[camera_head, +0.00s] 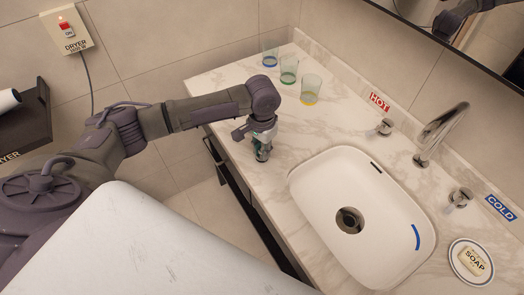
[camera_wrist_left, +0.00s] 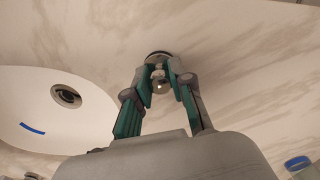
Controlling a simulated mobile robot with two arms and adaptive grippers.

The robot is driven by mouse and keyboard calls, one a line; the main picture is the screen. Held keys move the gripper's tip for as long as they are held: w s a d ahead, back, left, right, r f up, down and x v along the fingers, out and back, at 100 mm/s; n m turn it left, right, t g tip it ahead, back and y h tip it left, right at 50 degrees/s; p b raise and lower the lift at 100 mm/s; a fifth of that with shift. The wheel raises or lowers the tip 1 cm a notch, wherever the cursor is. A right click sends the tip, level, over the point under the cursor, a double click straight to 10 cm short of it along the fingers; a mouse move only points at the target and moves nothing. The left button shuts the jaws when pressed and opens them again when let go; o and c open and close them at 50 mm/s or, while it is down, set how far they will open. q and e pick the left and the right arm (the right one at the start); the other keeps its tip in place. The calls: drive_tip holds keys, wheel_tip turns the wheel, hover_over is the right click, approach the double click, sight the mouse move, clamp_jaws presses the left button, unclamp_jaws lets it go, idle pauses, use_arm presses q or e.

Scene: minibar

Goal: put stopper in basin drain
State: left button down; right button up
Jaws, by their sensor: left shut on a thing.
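The white basin (camera_head: 330,182) is set in the counter, with an uncovered round dark drain (camera_head: 349,220) in its floor. The drain also shows at the left of the left wrist view (camera_wrist_left: 67,96). My left gripper (camera_head: 262,150) points down over the counter, left of the basin and apart from it. In the left wrist view its green-padded fingers (camera_wrist_left: 165,88) are shut on a small shiny metal stopper (camera_wrist_left: 158,70). In the head view the fingers mostly hide the stopper, and I cannot tell whether it touches the counter. My right gripper is not in view.
Several coloured-rim glasses, including a yellow-rimmed one (camera_head: 311,90), stand at the counter's back left. A faucet (camera_head: 438,132), hot knob (camera_head: 385,127) and cold knob (camera_head: 460,198) line the basin's far side. A soap dish (camera_head: 457,272) sits right. Marble between gripper and basin is clear.

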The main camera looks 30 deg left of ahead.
use_arm(q)
drive_tip(key=r, duration=0.3)
drive_tip(key=r+b, duration=0.1)
drive_tip(key=shift+s+d+r, duration=0.15)
drive_tip(key=shift+s+d, duration=0.1)
drive_tip(key=shift+s, duration=0.15)
drive_tip(key=s+d+r, duration=0.4)
drive_tip(key=s+r, duration=0.2)
drive_tip(key=s, duration=0.3)
drive_tip(key=shift+s+d+r+b, duration=0.2)
drive_tip(key=shift+s+d+b, duration=0.1)
drive_tip(key=shift+d, duration=0.1)
